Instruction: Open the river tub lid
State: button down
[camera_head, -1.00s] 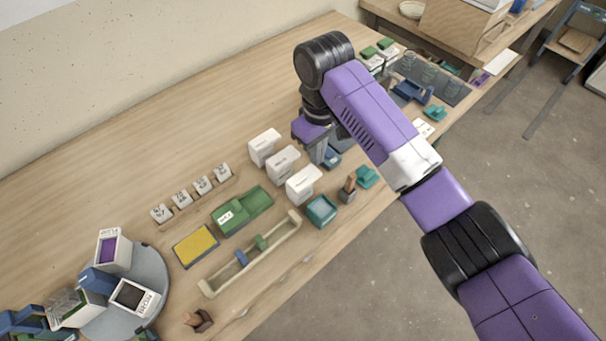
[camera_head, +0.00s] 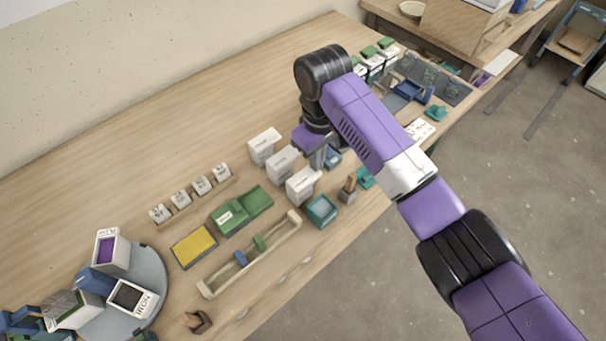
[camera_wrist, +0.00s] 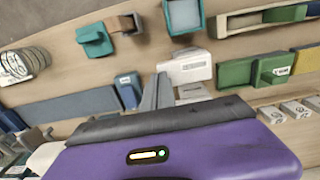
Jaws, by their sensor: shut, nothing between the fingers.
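No label reading "river" is legible, so I cannot tell which tub is the river tub. A small blue tub with a white label (camera_head: 333,158) stands just right of my gripper (camera_head: 318,160) in the head view, partly hidden by it. In the wrist view this blue labelled piece (camera_wrist: 128,88) is just left of my gripper (camera_wrist: 157,92). Several white labelled boxes (camera_head: 302,184) stand in a row to the gripper's left; one white box (camera_wrist: 188,66) is close beside the fingers in the wrist view. My gripper points down, shut and empty.
A teal open box (camera_head: 321,210), a wooden-handled tool (camera_head: 348,188), a green box (camera_head: 241,209), a yellow pad (camera_head: 194,246) and a long tray (camera_head: 250,255) lie in front. The table's back left is clear.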

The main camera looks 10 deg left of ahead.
jog(key=shift+f, duration=0.6)
jog(key=shift+r, duration=0.1)
notch_tip(320, 180, up, 8)
jog(key=w+d+p, duration=0.2)
jog(key=p, duration=0.5)
jog(key=shift+w, duration=0.15)
jog(key=shift+w+a, duration=0.1)
jog(key=shift+a, duration=0.05)
dwell(0.8)
